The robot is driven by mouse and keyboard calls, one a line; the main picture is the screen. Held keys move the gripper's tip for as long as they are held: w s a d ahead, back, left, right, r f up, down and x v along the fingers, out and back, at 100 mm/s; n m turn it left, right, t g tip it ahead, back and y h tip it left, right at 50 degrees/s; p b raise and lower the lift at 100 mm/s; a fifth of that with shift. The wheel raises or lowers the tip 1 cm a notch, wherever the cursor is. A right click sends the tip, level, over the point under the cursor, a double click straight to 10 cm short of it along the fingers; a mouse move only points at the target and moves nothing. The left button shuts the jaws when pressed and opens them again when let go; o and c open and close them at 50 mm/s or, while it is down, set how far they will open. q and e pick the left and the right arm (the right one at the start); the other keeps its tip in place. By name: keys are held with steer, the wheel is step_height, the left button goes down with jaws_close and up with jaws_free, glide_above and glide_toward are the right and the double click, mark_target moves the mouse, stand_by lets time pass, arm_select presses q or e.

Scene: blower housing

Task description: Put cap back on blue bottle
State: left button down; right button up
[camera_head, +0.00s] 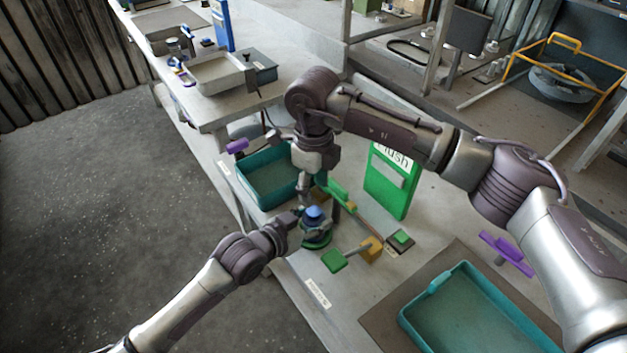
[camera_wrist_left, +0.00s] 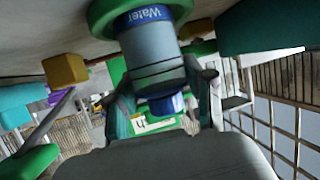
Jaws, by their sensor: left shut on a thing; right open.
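The bottle (camera_head: 316,232) stands upright in a green ring-like base at the near edge of the table. In the left wrist view it appears upside down, with a blue "Water" band on its grey body (camera_wrist_left: 155,60). A blue cap-like piece (camera_head: 313,212) is at its top and also shows in the left wrist view (camera_wrist_left: 167,104); I cannot tell how firmly it sits. My left gripper (camera_head: 307,228) is shut around the bottle's body, with fingers on both sides of it in the wrist view (camera_wrist_left: 165,95). My right gripper (camera_head: 312,192) is open, just above the bottle top.
A teal bin (camera_head: 243,188) stands behind the bottle, left of my right arm. A green panel (camera_head: 390,185) stands to the right. A teal tray (camera_head: 405,318) is at the front right.

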mark_target(314, 210)
step_height(314, 210, down, 7)
steer(key=shift+r, duration=0.15)
steer(key=shift+c, duration=0.2)
jaws_close()
stand_by(0.3)
steer(key=shift+o, duration=0.9)
jaws_free()
steer(key=shift+r, duration=0.1)
